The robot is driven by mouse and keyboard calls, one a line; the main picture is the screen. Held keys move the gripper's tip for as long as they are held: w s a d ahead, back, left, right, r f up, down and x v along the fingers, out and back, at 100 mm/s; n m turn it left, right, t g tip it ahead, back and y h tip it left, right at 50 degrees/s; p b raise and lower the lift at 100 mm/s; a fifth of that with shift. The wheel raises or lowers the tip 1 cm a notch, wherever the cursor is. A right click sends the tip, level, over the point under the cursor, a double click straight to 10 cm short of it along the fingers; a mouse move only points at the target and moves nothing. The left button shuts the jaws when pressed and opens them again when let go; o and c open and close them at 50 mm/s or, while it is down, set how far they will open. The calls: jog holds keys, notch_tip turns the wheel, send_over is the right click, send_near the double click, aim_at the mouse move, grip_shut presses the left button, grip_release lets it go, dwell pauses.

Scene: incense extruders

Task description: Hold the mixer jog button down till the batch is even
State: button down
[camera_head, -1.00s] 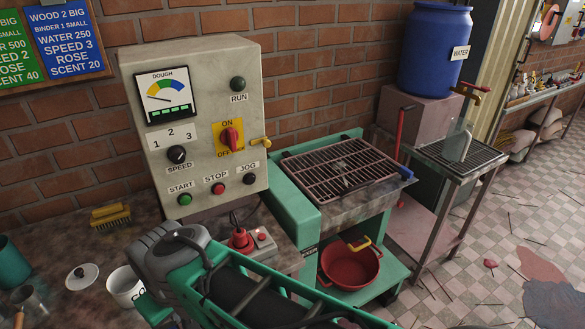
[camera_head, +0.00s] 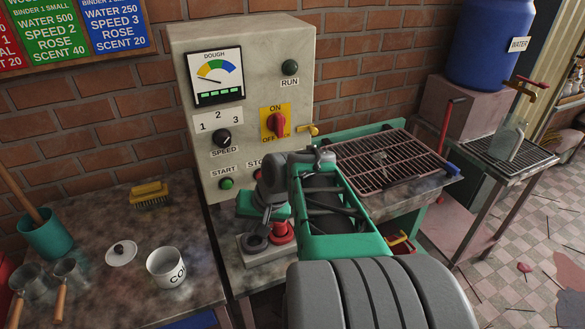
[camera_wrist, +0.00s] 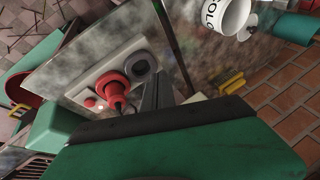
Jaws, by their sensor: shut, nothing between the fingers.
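The grey control panel (camera_head: 240,120) stands against the brick wall. Its dough gauge (camera_head: 215,75) has a coloured arc and a row of green lights; I cannot read the needle. My arm covers the jog button and part of the stop label. The start button (camera_head: 226,183) shows at lower left, with the speed knob (camera_head: 221,138) above. My gripper (camera_head: 266,220) is shut and empty, low in front of the panel, by the red plug (camera_head: 283,233). In the wrist view the narrow fingers (camera_wrist: 156,90) point near the plug (camera_wrist: 114,86) and a grey ring (camera_wrist: 144,62).

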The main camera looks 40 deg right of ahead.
jog(key=s+d+m+t, duration=0.1)
jog(key=d+m, duration=0.3)
jog(key=d, duration=0.5)
jog(key=s+d+r+m+t, duration=0.1)
jog(key=s+d+m+t, duration=0.1)
jog(key=d, duration=0.7)
jog(key=shift+d+r+m+t, duration=0.2)
jog(key=shift+m+t, duration=0.6)
jog(key=shift+m, duration=0.2)
jog(key=w+d, duration=0.2)
jog(key=w, duration=0.6)
jog(key=shift+w+d, duration=0.15)
jog(key=shift+d, duration=0.1)
jog(key=shift+w, duration=0.1)
jog(key=shift+w+d+p, duration=0.1)
jog(key=shift+w+p, duration=0.2)
